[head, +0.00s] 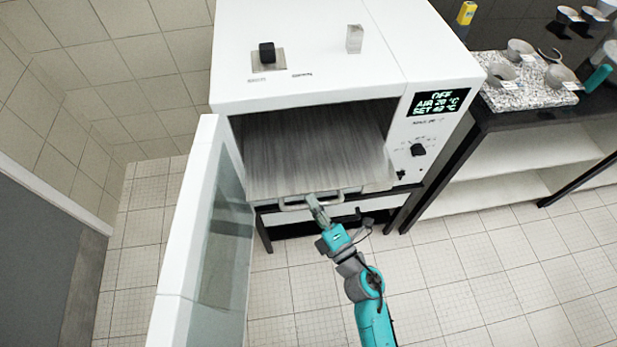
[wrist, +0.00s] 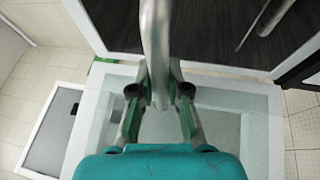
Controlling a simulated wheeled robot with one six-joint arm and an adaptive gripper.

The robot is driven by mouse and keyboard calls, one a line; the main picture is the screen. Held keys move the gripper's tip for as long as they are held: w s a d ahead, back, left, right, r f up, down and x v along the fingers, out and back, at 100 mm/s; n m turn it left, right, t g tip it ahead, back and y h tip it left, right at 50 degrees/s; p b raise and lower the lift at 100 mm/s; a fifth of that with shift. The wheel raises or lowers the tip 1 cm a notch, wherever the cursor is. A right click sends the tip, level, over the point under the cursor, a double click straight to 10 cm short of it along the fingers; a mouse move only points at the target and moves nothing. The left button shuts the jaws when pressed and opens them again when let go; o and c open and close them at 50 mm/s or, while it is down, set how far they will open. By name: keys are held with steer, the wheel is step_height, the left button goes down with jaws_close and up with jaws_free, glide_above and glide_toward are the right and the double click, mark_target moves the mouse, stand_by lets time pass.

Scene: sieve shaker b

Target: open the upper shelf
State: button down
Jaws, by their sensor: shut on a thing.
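The white oven (head: 310,98) stands with its door (head: 185,235) swung wide open to the left. A grey streaked shelf (head: 315,150) lies in its opening, and its front edge reaches out past the oven's front. A pale bar handle (head: 290,204) runs along the shelf's front. My gripper (head: 314,200) is shut on this handle, right of its middle. In the wrist view the handle (wrist: 155,45) passes between the fingers (wrist: 158,100), and the dark shelf surface (wrist: 225,25) lies beyond. Any lower shelf is hidden.
The open door's glass stands left of my arm. A control panel (head: 425,130) with a lit display is at the oven's right. A dark bench (head: 540,113) with bowls on a speckled slab (head: 525,90) stands further right. The tiled floor in front is clear.

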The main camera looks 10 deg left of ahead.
steer(key=s+d, duration=0.1)
steer(key=s, duration=0.5)
steer(key=shift+d, duration=0.35)
steer(key=c, duration=1.1)
jaws_free()
steer(key=shift+c, duration=0.2)
steer(key=shift+s, duration=0.1)
steer(key=v, duration=1.2)
steer(key=s+d+r+m+h, duration=0.4)
steer(key=s+d+m+h, duration=0.2)
steer(key=s+m, duration=0.3)
steer(key=s+d+r+m+h, duration=0.5)
steer(key=s+m, duration=0.4)
steer(key=m, duration=0.8)
steer(key=shift+s+d+r+m+g+h, duration=0.15)
steer(key=shift+d+m+g+h, duration=0.2)
steer(key=shift+d+h, duration=0.5)
